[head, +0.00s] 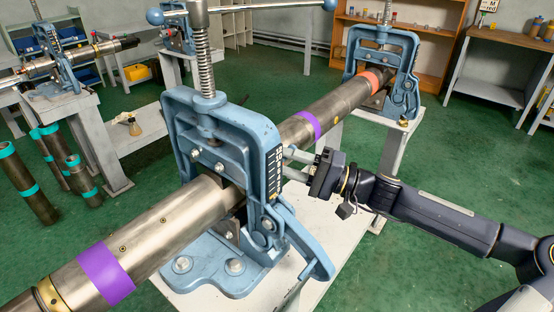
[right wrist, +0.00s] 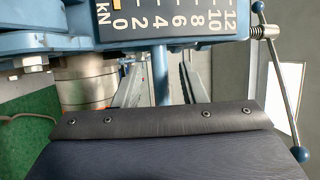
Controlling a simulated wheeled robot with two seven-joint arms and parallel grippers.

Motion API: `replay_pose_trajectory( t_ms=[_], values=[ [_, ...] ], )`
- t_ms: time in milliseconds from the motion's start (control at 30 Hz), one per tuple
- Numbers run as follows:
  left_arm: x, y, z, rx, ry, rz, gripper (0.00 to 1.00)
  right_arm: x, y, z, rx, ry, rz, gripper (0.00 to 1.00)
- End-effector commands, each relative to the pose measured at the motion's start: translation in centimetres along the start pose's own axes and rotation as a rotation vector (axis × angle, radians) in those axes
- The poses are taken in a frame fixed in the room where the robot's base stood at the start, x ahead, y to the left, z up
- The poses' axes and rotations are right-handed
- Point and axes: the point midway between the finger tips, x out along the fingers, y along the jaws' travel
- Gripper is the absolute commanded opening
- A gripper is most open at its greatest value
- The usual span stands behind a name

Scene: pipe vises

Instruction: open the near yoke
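The near yoke (head: 222,135) is a blue frame standing upright over the steel pipe (head: 175,222) on its vise base. A blue lever (head: 308,243) slants out and down at its right side. A black kN scale plate is on its right upright and also shows in the right wrist view (right wrist: 170,14). My right gripper (head: 290,164) is beside that upright, its two grey fingers apart. In the right wrist view the fingers (right wrist: 160,88) lie on either side of a blue bar (right wrist: 161,75), with visible gaps. Fingertip contact is hidden. My left gripper is not in view.
A screw (head: 205,60) with a long blue-knobbed crossbar rises above the yoke. The far vise (head: 383,62) holds the pipe's other end. Several teal-banded pipes (head: 62,165) stand at left. Green floor is open at right behind my right arm.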

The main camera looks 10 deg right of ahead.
Motion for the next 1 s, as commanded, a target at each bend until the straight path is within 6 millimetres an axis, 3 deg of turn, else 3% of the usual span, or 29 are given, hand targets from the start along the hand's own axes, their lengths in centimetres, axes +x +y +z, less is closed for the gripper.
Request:
replay_pose_trajectory(
  t_ms=[200, 500, 800, 1000],
  values=[
    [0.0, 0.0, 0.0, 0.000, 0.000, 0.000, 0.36, 2.2, 0.0, 0.0, -0.001, 0.000, 0.000, 0.38],
    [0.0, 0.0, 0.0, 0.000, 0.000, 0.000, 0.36, 2.5, 0.0, 0.0, -0.001, 0.001, 0.001, 0.38],
    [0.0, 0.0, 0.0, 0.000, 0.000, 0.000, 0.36, 2.5, 0.0, 0.0, -0.001, 0.001, 0.001, 0.00],
    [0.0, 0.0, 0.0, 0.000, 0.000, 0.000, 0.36, 2.5, 0.1, 0.0, -0.001, 0.001, 0.001, 0.00]
  ],
)
